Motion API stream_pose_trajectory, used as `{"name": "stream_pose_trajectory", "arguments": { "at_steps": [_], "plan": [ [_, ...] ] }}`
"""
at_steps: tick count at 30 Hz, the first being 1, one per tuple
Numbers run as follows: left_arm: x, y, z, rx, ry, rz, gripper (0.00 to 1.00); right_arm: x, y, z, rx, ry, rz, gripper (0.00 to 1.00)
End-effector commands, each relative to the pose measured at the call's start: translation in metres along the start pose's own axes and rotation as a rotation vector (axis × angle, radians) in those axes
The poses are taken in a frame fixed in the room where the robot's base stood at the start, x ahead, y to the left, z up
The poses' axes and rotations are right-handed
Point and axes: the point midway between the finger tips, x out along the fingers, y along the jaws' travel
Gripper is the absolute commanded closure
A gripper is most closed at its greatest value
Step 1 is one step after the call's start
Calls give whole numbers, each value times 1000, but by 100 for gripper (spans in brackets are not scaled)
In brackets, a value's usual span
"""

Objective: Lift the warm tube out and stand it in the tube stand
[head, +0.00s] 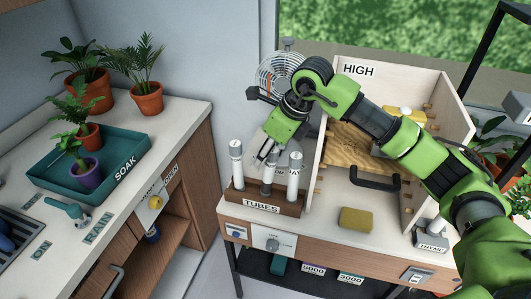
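The brown tube stand labelled TUBES (261,209) sits at the front left of the workbench. A white tube with a grey cap (237,165) stands upright at its left end, and another white tube (294,178) stands at its right end. Which tube is warm does not show. My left gripper is out of view.
An open wooden-walled enclosure marked HIGH (360,70) stands right of the stand, with a fan (279,72) behind. A plant counter with a SOAK tray (60,185) is left, across a gap.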

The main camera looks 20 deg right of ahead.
Motion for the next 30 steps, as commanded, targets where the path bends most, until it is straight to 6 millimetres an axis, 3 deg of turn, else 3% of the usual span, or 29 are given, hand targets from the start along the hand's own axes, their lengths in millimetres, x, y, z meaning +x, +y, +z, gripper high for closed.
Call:
{"name": "stream_pose_trajectory", "arguments": {
  "at_steps": [5,12,18,30],
  "plan": [
    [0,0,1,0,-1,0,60,-16,0,8,0,-5,-2,59],
    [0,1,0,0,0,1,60,-60,0,27,-2,-5,-3,59],
    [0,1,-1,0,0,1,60,-85,0,37,0,-3,-1,59],
    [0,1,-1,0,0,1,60,-92,0,40,0,-1,0,59]
  ]
}}
